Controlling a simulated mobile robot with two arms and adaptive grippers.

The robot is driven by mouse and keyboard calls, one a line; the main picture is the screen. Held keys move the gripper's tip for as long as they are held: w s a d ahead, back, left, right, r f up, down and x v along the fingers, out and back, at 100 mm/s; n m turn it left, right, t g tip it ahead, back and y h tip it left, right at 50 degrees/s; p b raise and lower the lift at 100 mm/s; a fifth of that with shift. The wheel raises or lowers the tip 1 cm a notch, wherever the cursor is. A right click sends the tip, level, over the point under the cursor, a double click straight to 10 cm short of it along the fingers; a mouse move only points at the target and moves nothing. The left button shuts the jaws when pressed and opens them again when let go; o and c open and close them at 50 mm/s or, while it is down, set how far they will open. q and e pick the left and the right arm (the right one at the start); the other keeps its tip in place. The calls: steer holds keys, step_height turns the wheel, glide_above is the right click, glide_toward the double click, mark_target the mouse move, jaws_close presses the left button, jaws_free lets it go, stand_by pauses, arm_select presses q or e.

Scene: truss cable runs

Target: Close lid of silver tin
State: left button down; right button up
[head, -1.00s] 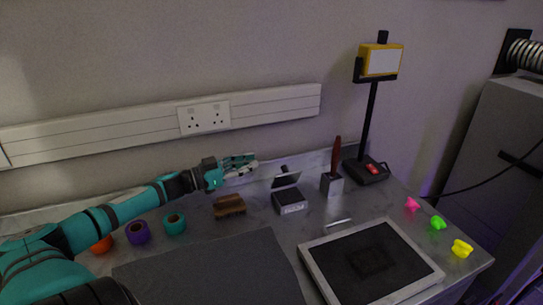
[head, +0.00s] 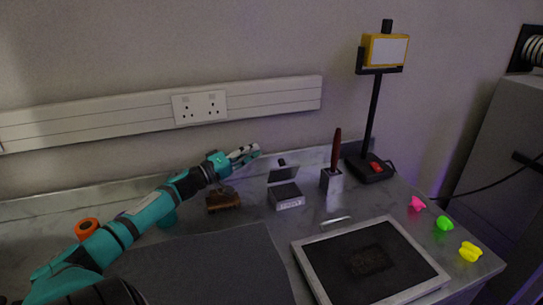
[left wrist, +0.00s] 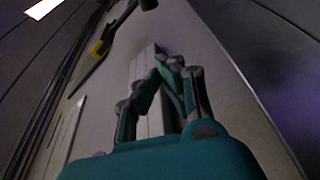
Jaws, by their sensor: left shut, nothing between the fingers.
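The silver tin (head: 287,196) stands on the bench near the wall, its hinged lid (head: 283,173) tilted up and open, leaning back. The inside of the tin looks dark. My left gripper (head: 246,153) is shut and empty, left of the lid and a little above it, apart from the tin. In the left wrist view my left gripper's fingers (left wrist: 172,75) come together in front of the wall, and the tin does not show there. My right gripper is not in view.
A wooden brush (head: 223,199) lies left of the tin. A metal block with a red-handled tool (head: 331,179) and a lamp stand (head: 369,168) are to its right. A framed dark panel (head: 370,262) lies in front. An orange roll (head: 87,229) is at left.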

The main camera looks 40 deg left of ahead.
mark_target(282, 169)
arm_select(q)
steer(key=shift+w+d+f+p, duration=0.2)
steer(key=shift+w+d+f, duration=0.05)
steer(key=shift+w+d, duration=0.8)
steer(key=shift+w+d+f+p, duration=0.2)
steer(key=shift+w+d, duration=0.75)
steer(key=shift+d, duration=0.1)
